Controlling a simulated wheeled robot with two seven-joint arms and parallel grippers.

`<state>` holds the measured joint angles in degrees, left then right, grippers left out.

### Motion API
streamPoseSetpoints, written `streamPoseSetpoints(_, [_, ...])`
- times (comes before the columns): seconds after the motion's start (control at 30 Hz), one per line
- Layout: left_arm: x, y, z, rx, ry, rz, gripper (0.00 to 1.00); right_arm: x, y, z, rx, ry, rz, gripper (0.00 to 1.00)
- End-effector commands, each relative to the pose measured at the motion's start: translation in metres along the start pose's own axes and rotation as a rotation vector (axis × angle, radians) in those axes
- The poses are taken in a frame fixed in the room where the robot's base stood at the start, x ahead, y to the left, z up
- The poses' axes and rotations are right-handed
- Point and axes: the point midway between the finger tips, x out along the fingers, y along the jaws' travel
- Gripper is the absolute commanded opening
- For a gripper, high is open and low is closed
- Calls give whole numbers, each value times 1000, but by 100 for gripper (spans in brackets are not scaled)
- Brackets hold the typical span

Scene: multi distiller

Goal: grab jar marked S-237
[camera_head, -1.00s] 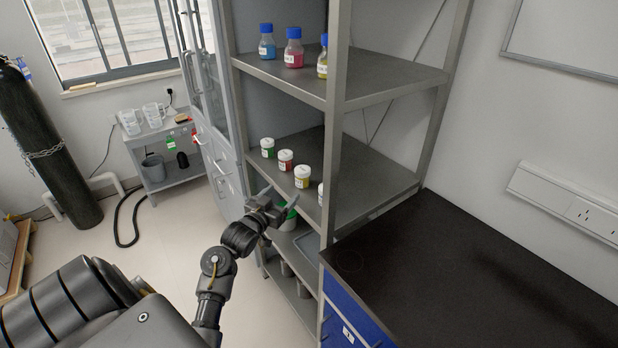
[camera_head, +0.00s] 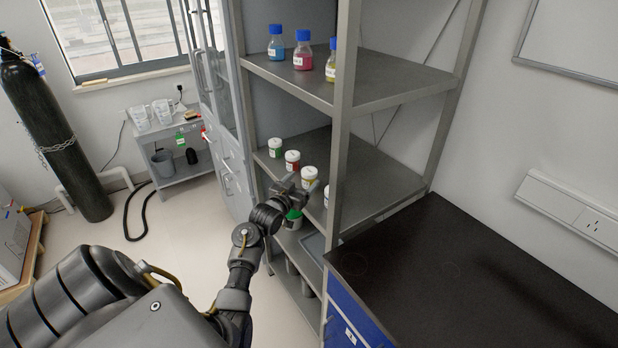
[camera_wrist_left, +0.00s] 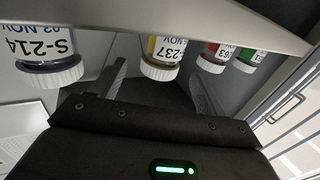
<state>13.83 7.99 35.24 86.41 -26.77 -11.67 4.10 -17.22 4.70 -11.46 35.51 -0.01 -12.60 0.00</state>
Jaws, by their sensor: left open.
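The jar marked S-237 (camera_wrist_left: 166,51) has a white lid and yellow contents. It appears upside down in the left wrist view, between the fingers of my left gripper (camera_wrist_left: 158,76), with a gap on both sides. In the head view this yellow jar (camera_head: 309,173) stands upright on the middle shelf (camera_head: 375,185), third in a row. My left gripper (camera_head: 298,184) is open and empty just in front of it at the shelf's front edge, partly covering it. I cannot tell how deep the fingers reach. My right gripper is not in view.
Jar S-214 (camera_wrist_left: 50,50) stands to one side, close by a finger. A red jar (camera_wrist_left: 213,56) and a green jar (camera_wrist_left: 248,61) stand on the other side. A shelf post (camera_head: 339,130) rises near the row. Bottles (camera_head: 303,54) stand on the shelf above.

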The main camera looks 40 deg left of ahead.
Motion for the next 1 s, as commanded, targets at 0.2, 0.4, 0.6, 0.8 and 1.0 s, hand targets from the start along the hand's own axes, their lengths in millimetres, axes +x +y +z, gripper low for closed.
streamPoseSetpoints(0.2, [27, -1, -1, -1, -1, -1, 74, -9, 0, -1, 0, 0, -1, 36])
streamPoseSetpoints(0.4, [32, -1, 0, 1, -1, -1, 74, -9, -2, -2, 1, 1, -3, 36])
streamPoseSetpoints(0.6, [32, -1, 0, 1, -1, -1, 64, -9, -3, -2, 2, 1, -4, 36])
streamPoseSetpoints(0.8, [32, -1, 0, 1, -1, -1, 37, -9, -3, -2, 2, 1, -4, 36])
streamPoseSetpoints(1.0, [32, -1, -1, 1, 0, -1, 24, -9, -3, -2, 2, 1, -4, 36])
